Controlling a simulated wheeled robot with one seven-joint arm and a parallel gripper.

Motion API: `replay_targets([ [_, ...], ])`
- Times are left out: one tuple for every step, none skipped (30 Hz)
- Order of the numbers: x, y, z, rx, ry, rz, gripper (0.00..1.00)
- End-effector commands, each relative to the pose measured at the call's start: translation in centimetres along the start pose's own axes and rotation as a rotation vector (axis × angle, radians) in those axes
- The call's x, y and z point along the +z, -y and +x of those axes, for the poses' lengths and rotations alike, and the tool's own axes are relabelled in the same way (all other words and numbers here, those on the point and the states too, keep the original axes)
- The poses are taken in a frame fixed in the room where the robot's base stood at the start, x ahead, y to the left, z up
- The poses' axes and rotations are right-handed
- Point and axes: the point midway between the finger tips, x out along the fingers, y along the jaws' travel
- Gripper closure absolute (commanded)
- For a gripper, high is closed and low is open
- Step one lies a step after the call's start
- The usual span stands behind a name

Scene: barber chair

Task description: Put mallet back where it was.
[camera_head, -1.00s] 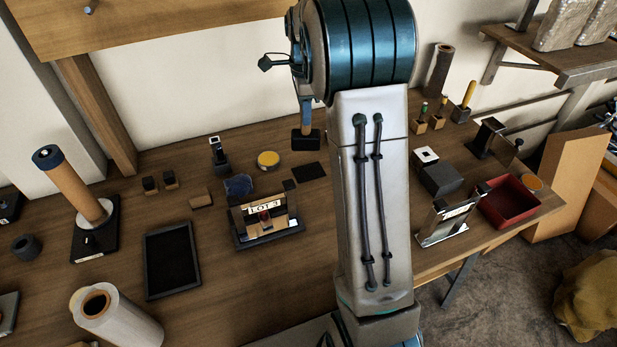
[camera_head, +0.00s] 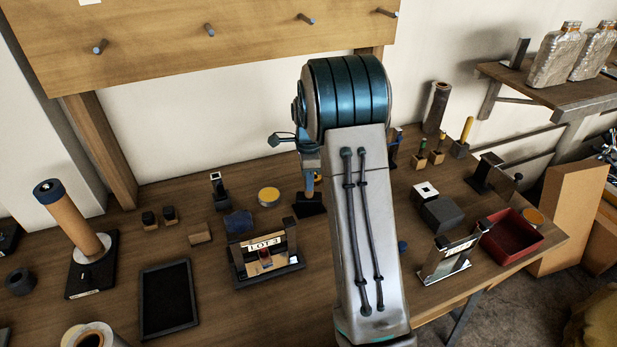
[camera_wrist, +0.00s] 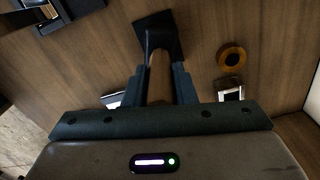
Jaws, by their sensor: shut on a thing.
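The mallet has a black head (camera_head: 310,204) and a wooden handle (camera_head: 309,182). My gripper (camera_head: 308,165) is shut on the handle, with the head hanging below. In the wrist view the handle (camera_wrist: 159,72) runs between the fingers of my gripper (camera_wrist: 158,88) to the dark head (camera_wrist: 157,35). In the head view the head appears low over the table, right of the yellow tin. I cannot tell whether it touches the table. My arm hides part of the table to its right.
A yellow round tin (camera_head: 268,196) and a blue cloth-like piece (camera_head: 238,222) lie left of the mallet. The LOT 3 stand (camera_head: 266,262) is in front. A red tray (camera_head: 512,238) is at right. A board with several pegs (camera_head: 209,30) hangs above the table (camera_head: 215,310).

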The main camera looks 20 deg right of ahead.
Motion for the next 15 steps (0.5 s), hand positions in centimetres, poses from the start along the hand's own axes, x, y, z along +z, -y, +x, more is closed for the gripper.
replay_targets([
  [0.01,0.06,-0.02,-0.003,0.000,0.000,0.96],
  [0.01,0.07,-0.03,-0.003,0.000,0.000,0.96],
  [0.02,0.07,-0.05,-0.004,0.000,0.000,0.96],
  [0.02,0.07,-0.05,-0.003,0.000,0.000,0.96],
  [0.02,0.06,-0.06,-0.003,0.000,-0.001,0.96],
  [0.02,0.06,-0.04,-0.003,0.000,-0.001,0.96],
  [0.03,0.06,0.02,-0.003,0.000,-0.001,0.96],
  [0.03,0.06,0.12,-0.003,0.000,-0.001,0.96],
  [0.03,0.06,0.27,-0.003,0.000,-0.001,0.96],
  [0.03,0.06,0.38,-0.003,0.000,-0.001,0.96],
  [0.03,0.02,0.38,-0.001,0.000,-0.001,0.70],
  [0.02,0.02,0.33,-0.001,0.000,-0.001,0.59],
  [0.02,0.02,0.33,-0.001,0.000,-0.001,0.54],
  [0.03,0.02,0.33,-0.001,0.000,-0.001,0.54],
  [0.03,0.02,0.32,-0.001,0.000,-0.001,0.54],
])
